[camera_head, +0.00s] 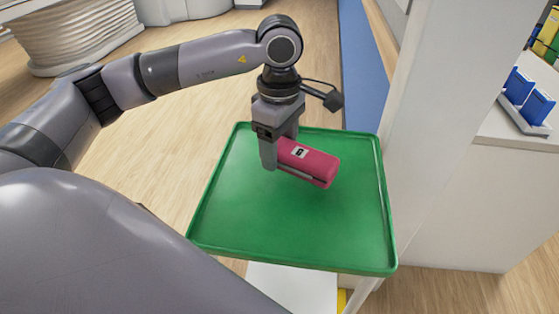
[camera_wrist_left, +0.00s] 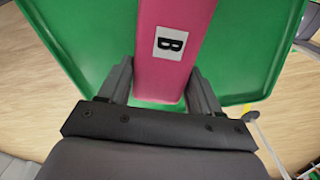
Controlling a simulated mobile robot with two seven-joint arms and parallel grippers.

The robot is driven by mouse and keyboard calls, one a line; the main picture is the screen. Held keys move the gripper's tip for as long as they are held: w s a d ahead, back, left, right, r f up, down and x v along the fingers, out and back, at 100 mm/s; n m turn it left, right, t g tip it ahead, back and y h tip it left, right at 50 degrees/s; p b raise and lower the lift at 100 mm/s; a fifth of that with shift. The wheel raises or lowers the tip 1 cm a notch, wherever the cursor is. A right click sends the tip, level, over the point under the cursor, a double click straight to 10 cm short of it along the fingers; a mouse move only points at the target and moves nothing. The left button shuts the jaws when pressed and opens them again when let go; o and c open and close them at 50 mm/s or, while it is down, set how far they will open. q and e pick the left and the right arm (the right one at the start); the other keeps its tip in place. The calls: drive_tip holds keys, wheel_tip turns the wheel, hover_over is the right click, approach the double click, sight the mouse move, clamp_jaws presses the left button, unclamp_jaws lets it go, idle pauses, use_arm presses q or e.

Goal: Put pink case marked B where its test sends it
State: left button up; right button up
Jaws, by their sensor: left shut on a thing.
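The pink case (camera_head: 318,166) has a white label with a dark letter. In the left wrist view the label on the case (camera_wrist_left: 176,58) reads B. My left gripper (camera_head: 275,158) is shut on one end of the case, with one finger on each side of it. The case is held over the green tray (camera_head: 230,225), tilted a little. The tray's surface also shows around the case in the left wrist view (camera_wrist_left: 240,60). I cannot tell whether the case touches the tray. My right gripper is not in view.
The green tray has a raised rim and is otherwise empty. A white panel (camera_head: 425,120) stands right of it. A white shelf (camera_head: 510,128) at the far right holds blue cases (camera_head: 525,97) in a grey holder. Wood floor lies to the left.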

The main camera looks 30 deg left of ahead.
sight(280, 161)
use_arm(q)
wheel_tip(280, 161, down, 4)
drive_tip(key=shift+r, duration=0.15)
drive_tip(key=shift+f+b, duration=0.2)
drive_tip(key=shift+b, duration=0.1)
drive_tip(key=o, duration=1.1)
drive_tip(key=shift+r, duration=0.2)
wheel_tip(280, 161, up, 12)
drive_tip(key=shift+f+p, duration=0.1)
drive_tip(key=shift+p, duration=0.55)
